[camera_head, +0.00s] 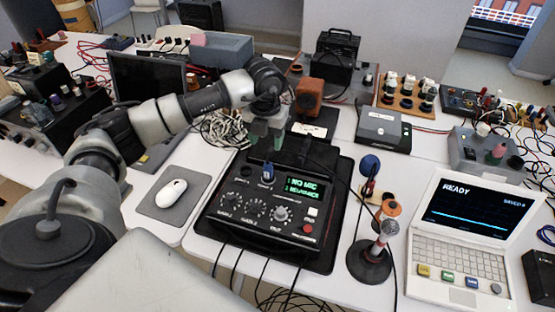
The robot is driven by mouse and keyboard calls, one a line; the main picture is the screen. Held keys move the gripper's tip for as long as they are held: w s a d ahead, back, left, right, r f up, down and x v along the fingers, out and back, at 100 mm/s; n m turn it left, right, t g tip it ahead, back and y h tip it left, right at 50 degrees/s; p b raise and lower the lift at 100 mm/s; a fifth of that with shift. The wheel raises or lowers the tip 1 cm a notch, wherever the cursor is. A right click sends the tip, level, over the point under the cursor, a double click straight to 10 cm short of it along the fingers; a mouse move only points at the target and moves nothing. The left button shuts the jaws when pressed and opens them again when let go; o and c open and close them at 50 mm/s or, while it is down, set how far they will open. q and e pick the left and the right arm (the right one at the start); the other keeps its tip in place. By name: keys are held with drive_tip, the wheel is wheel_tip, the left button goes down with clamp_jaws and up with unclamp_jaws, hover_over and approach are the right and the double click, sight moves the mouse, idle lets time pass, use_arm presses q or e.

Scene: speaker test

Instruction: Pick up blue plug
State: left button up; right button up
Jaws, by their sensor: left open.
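The box's screen reads "NO MIC". My left gripper (264,140) is open and empty. It hangs just behind the mixer's back edge, above and behind the blue plug and apart from it. The fingertips are small and partly blend with the clutter behind. My right gripper is not in the picture.
A microphone on a round stand (371,259) and a blue-topped microphone (369,166) stand right of the mixer. A white laptop (455,265) reads "READY" at the right. A white mouse (171,193) lies on a grey pad at the left. Cables hang over the front edge.

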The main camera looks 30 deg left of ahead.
sight(268, 163)
use_arm(q)
drive_tip(key=f, duration=0.2)
drive_tip(key=s+f, duration=0.1)
drive_tip(key=f, duration=0.1)
drive_tip(key=shift+s+f, duration=0.1)
drive_tip(key=shift+s, duration=0.1)
drive_tip(key=shift+w+d+f+p, duration=0.1)
drive_tip(key=shift+w+f+p, duration=0.1)
drive_tip(key=shift+f+p, duration=0.15)
drive_tip(key=f, duration=0.1)
drive_tip(key=f+p, duration=0.1)
drive_tip(key=f, duration=0.2)
drive_tip(key=shift+w+d+f, duration=0.1)
drive_tip(key=shift+w+f, duration=0.05)
drive_tip(key=shift+w, duration=0.15)
drive_tip(key=shift+f, duration=0.25)
drive_tip(key=shift+c, duration=0.4)
drive_tip(key=c, duration=0.9)
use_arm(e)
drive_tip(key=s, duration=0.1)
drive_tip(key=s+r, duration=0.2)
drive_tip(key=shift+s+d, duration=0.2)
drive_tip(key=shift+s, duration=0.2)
